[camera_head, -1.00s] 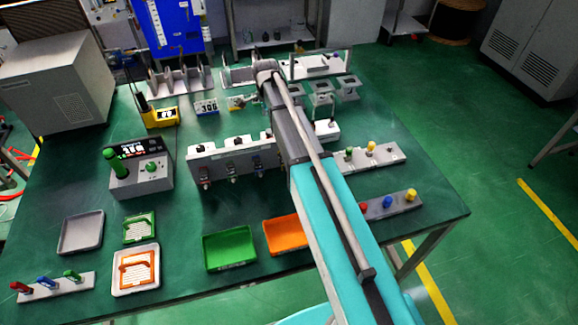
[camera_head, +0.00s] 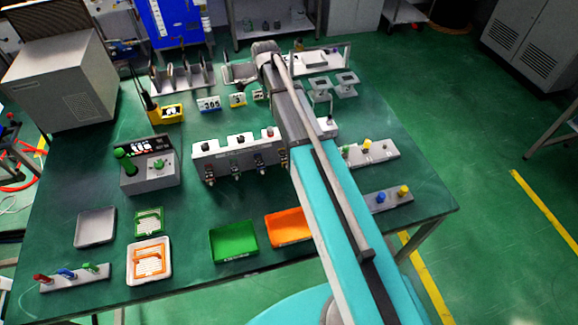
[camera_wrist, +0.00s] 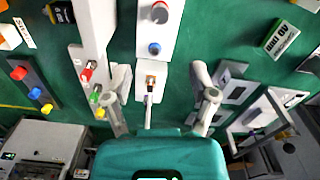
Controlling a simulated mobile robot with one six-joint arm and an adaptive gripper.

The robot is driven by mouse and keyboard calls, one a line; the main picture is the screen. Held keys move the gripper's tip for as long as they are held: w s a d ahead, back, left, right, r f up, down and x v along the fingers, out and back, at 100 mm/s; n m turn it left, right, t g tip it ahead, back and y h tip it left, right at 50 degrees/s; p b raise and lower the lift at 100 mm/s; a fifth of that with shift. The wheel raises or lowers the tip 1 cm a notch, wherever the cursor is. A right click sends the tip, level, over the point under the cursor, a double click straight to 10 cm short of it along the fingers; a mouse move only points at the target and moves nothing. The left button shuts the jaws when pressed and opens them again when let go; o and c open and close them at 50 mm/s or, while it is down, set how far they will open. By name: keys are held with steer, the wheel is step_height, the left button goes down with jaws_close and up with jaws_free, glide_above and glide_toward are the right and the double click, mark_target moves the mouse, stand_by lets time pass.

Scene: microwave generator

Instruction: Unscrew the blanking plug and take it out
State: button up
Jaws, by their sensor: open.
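In the wrist view my gripper (camera_wrist: 159,72) is open, with one finger on each side of a small white box (camera_wrist: 147,72). A brass-coloured fitting (camera_wrist: 150,81) sits on this box, between the fingers and apart from both. A thin pale stem (camera_wrist: 148,105) extends from it towards my wrist. The fitting may be the blanking plug, but it is too small to be sure. In the head view my arm hides the gripper; a white box (camera_head: 326,127) shows just right of the arm.
A panel with red (camera_wrist: 159,12) and blue (camera_wrist: 154,48) knobs adjoins the box. A strip with coloured plugs (camera_wrist: 95,96) lies close to my left finger; grey stands (camera_wrist: 235,92) are near the right. Green (camera_head: 233,241) and orange (camera_head: 288,226) trays lie left of my arm.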

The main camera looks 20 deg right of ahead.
steer(key=s+f+n+b, duration=0.3)
steer(key=s+n, duration=0.5)
steer(key=s, duration=0.5)
steer(key=s+f+n+b, duration=0.4)
steer(key=s+n, duration=0.3)
steer(key=s, duration=0.6)
steer(key=shift+f+n, duration=0.35)
steer(key=shift+n, duration=0.05)
steer(key=c, duration=0.3)
steer(key=n+p, duration=0.2)
steer(key=n, duration=1.5)
glide_toward(270, 129)
steer(key=shift+s+f, duration=0.45)
steer(key=shift+s, duration=0.2)
steer(key=shift+w+r+n, duration=0.1)
steer(key=shift+w+n, duration=0.4)
steer(key=shift+w, duration=0.2)
steer(key=shift+f, duration=0.2)
step_height(270, 129, down, 9)
steer(key=b, duration=0.9)
steer(key=shift+r, duration=0.15)
